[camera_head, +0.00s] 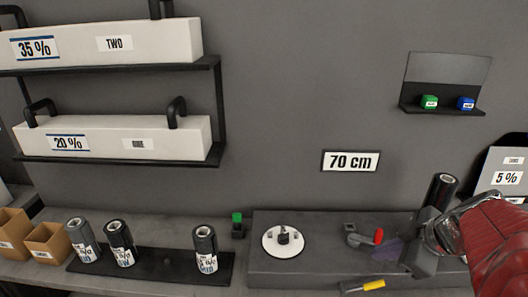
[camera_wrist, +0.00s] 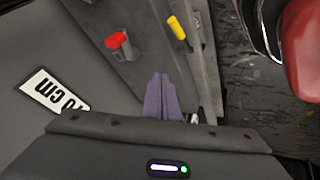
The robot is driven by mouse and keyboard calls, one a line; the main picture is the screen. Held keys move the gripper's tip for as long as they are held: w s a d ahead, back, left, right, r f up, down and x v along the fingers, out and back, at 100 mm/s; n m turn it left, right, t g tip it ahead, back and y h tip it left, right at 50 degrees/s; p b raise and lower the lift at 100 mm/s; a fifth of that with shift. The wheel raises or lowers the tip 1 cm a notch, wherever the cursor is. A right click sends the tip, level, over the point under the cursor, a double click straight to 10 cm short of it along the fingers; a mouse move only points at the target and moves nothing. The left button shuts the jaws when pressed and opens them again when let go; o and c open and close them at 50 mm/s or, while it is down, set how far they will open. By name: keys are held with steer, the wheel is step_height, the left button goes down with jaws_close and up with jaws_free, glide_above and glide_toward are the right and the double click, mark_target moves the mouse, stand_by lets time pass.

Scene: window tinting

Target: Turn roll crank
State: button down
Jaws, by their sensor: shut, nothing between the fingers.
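The crank is a grey arm with a red knob (camera_head: 378,236) on the grey bench block (camera_head: 318,262), right of centre in the head view. In the wrist view the red knob (camera_wrist: 117,40) is at the upper left, apart from my fingers. My gripper (camera_head: 382,252) has purple fingers that are shut and empty. They point left in the head view, just right of and below the crank. In the wrist view my gripper (camera_wrist: 161,80) points up from the dark body at the bottom. A black roll (camera_head: 440,190) stands upright behind my gripper, its lower part hidden.
A yellow-handled tool (camera_head: 374,285) lies at the block's front edge. A white round disc (camera_head: 270,243) with a dark fitting sits left of the crank. Several rolls stand on a dark tray (camera_head: 170,280) at left. A 70 cm sign (camera_head: 350,161) hangs above.

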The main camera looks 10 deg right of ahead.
steer(key=shift+t+h, duration=0.4)
steer(key=shift+h, duration=0.2)
steer(key=d, duration=0.1)
steer(key=s+d+r, duration=0.1)
steer(key=d, duration=0.1)
steer(key=s+d, duration=0.1)
steer(key=shift+s+d+r, duration=0.15)
steer(key=shift+d, duration=0.25)
steer(key=x, duration=0.9)
steer(key=shift+a+f, duration=0.1)
steer(key=shift+f, duration=0.15)
steer(key=shift+w+d+f, duration=0.1)
steer(key=shift+w+d, duration=0.25)
steer(key=shift+w, duration=0.25)
steer(key=shift+w+d+f, duration=0.1)
steer(key=shift+w+d, duration=0.25)
steer(key=shift+w, duration=0.3)
steer(key=shift+w+d, duration=0.5)
steer(key=shift+w, duration=0.2)
